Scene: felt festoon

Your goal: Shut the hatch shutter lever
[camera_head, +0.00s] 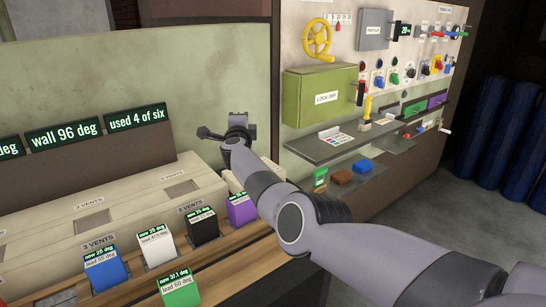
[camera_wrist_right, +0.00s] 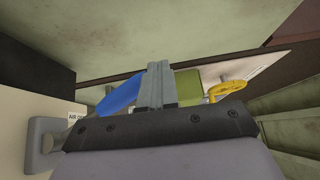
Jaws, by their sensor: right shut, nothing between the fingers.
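My right gripper (camera_head: 238,119) is at the pale green wall, just left of the control panel and above the vent counter. In the right wrist view its fingers (camera_wrist_right: 158,68) are together and hold nothing. A blue rounded piece (camera_wrist_right: 121,95) shows just left of the fingers, partly behind them; I cannot tell whether it touches them or whether it is the hatch shutter lever. A grey handle-like piece (camera_wrist_right: 41,143) sits at lower left, beside a label beginning "AIR" (camera_wrist_right: 75,117). No lever is legibly marked as the hatch shutter lever. My left gripper is out of view.
The panel carries a yellow handwheel (camera_head: 317,39), a green lock-off box (camera_head: 312,98) and several small levers. A grey shelf (camera_head: 318,147) juts out below. Coloured blocks, including blue (camera_head: 104,269) and black (camera_head: 202,227), stand along the counter. Blue cylinders (camera_head: 497,118) stand far right.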

